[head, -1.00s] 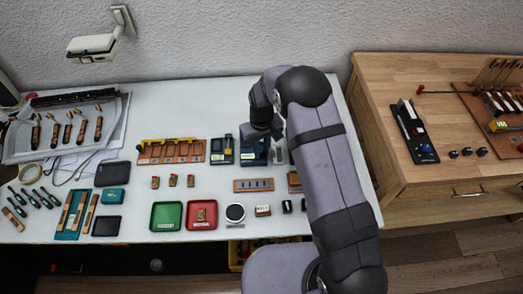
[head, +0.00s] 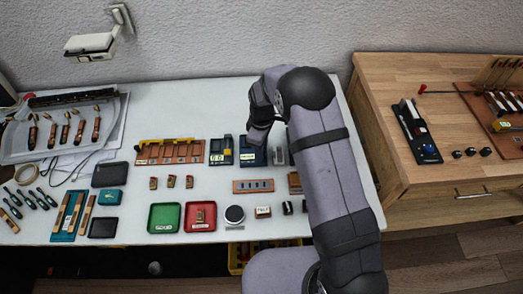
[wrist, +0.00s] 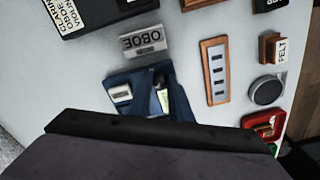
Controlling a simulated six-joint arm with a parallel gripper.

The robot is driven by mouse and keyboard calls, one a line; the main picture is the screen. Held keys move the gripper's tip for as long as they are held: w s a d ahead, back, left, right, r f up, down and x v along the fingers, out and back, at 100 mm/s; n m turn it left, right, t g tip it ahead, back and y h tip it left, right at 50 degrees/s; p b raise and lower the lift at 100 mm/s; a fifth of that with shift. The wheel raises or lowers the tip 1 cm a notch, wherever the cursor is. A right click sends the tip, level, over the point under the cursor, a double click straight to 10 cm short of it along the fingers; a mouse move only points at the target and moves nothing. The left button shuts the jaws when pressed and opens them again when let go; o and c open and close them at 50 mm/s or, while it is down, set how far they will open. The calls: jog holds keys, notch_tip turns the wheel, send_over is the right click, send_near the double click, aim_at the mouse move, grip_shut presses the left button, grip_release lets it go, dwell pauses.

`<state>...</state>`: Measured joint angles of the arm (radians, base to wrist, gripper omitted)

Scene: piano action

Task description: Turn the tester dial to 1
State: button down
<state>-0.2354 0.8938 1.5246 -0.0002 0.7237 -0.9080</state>
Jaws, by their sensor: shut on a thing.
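The blue tester (head: 246,158) stands on the white bench, partly covered by my wrist and gripper. It also shows in the wrist view (wrist: 140,85), with a white label or small window on one side and a pale strip near its middle. My gripper (head: 257,138) is over the tester, pointing down, shut on the tester's dial.
An OBOE plate (wrist: 143,42) lies beside the tester. A slotted wooden strip (head: 253,186), a green tray (head: 165,218) and a red tray (head: 200,226) lie nearer the front.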

jog(key=shift+n, duration=0.3)
jog(key=c, duration=1.6)
grip_release()
jog(key=shift+r, duration=0.15)
jog(key=shift+r+b, duration=0.9)
jog(key=shift+r, duration=2.65)
